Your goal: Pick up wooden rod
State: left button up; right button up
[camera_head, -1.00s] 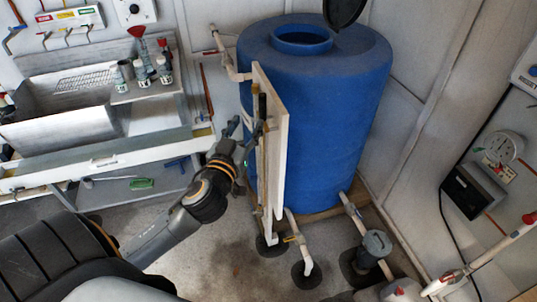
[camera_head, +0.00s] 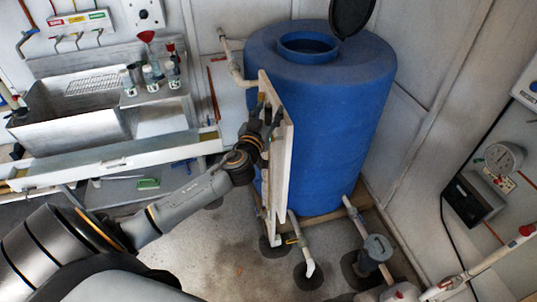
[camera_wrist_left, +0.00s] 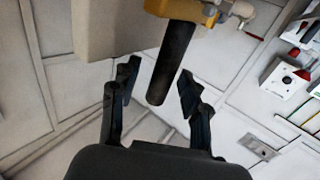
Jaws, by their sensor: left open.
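A thin reddish-brown rod (camera_head: 213,95), the likeliest wooden rod, stands upright against the back wall between the sink and the blue barrel. My left gripper (camera_head: 268,122) is to its right, apart from it, at the white board in front of the barrel. In the left wrist view my left gripper (camera_wrist_left: 155,90) is open. A dark cylindrical handle (camera_wrist_left: 172,62) under a yellow fitting (camera_wrist_left: 185,10) reaches between its fingers, with gaps visible on both sides. The rod cannot be made out in the wrist view. My right gripper is not in view.
The blue barrel (camera_head: 335,120) stands behind the white board (camera_head: 283,165). White pipes (camera_head: 303,255) and a grey pump (camera_head: 378,248) are low in front. A metal sink (camera_head: 70,125) with several bottles is at left.

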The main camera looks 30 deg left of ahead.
pick_arm(q)
grip_shut()
dwell(0.7)
